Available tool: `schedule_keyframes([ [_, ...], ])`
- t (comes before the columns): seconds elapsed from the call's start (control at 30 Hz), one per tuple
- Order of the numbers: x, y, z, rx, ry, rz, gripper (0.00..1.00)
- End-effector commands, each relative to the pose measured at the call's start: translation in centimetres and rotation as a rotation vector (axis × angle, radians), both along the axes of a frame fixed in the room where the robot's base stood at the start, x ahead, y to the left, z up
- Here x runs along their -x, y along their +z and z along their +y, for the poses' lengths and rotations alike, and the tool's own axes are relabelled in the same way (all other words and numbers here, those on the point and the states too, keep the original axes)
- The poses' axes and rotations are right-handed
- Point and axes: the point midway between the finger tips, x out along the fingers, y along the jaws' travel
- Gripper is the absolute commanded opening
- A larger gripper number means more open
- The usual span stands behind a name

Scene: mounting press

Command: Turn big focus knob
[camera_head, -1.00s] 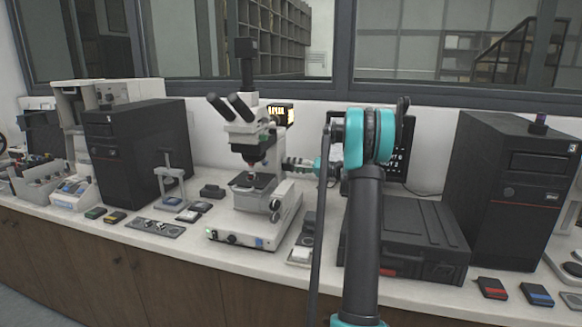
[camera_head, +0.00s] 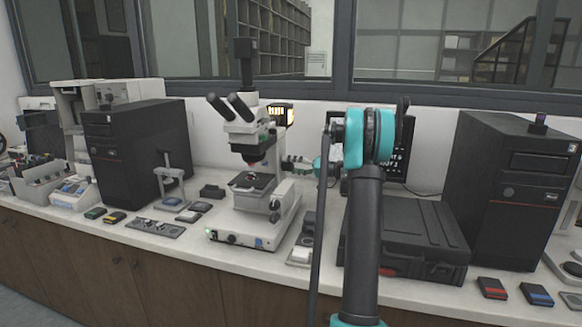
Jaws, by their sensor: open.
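A white microscope (camera_head: 243,128) with black eyepieces stands on the counter in the middle of the head view. Its focus knob (camera_head: 275,204) sits low on the right side of the stand, above the base. It is small here, and I cannot separate its big and fine parts. My gripper (camera_head: 288,163) is open, beside the microscope's right side and higher in the picture than the knob. It appears apart from the knob. My arm hides part of what is behind it, and the fingertips are small in this view.
A black case (camera_head: 425,235) lies right of my arm, with a black computer tower (camera_head: 505,190) beyond it. Another tower (camera_head: 135,150) stands left of the microscope. Small boxes (camera_head: 301,254) lie close to the microscope's right. A window and wall close off the back.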

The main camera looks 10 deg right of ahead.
Motion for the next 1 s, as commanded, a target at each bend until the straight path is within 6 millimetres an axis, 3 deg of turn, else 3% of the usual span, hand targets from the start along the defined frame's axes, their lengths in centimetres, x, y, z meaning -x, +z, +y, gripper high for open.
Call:
schedule_keyframes([
  [0.5, 3.4, 0.1, -5.7, 0.000, -0.003, 0.000, 0.65],
  [1.0, 3.9, 0.1, -6.4, 0.000, 0.000, 0.000, 0.65],
])
